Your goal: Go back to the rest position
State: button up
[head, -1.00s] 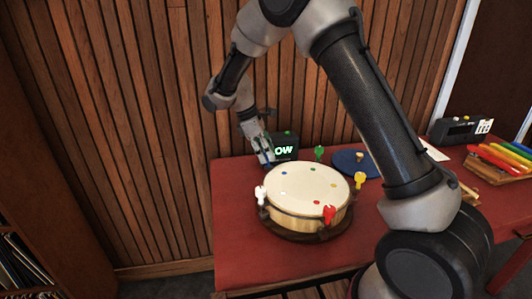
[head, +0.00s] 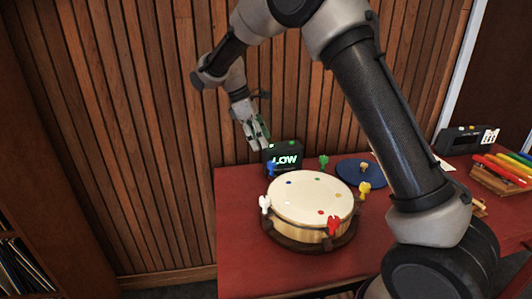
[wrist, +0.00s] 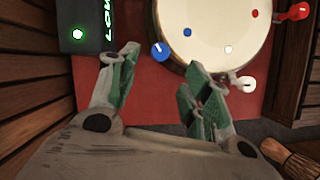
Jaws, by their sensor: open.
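My gripper (head: 258,142) is open and empty. In the head view it hangs above the back left part of the red table, close to the black tuner box (head: 284,158) with a green "LOW" display. In the wrist view my gripper (wrist: 155,85) shows two green-padded fingers apart, with bare table between them. The round drum (head: 312,199) with a cream head stands on the table in front of the tuner. Colored pegs stand around its rim: blue (head: 271,168), green (head: 323,161), yellow (head: 364,189), red (head: 333,224) and white (head: 264,204).
A dark blue disc (head: 350,172) lies behind the drum at the right. A black device (head: 462,140) and a wooden rack with colored bars (head: 500,172) sit at the table's far right. A wood-slat wall (head: 130,120) stands close behind. A shelf (head: 22,230) is at the left.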

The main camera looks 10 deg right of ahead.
jog(key=shift+v, duration=1.35)
jog(key=s+d+f+m+y, duration=0.1)
jog(key=s+d+f+m, duration=0.15)
jog(key=s+m, duration=0.2)
jog(key=s+d+r+m+t+y, duration=0.1)
jog(key=s+d+r+m, duration=0.4)
jog(key=s+d, duration=0.6)
jog(key=s+d+r+m+t+y, duration=0.2)
jog(key=s+d+r+m+t, duration=0.2)
jog(key=s+d, duration=0.6)
jog(key=s+r+m, duration=0.1)
jog(key=s+r, duration=0.1)
jog(key=s, duration=0.6)
jog(key=shift+s+d+r+t, duration=0.25)
jog(key=shift+d+t, duration=0.05)
jog(key=shift+d, duration=0.1)
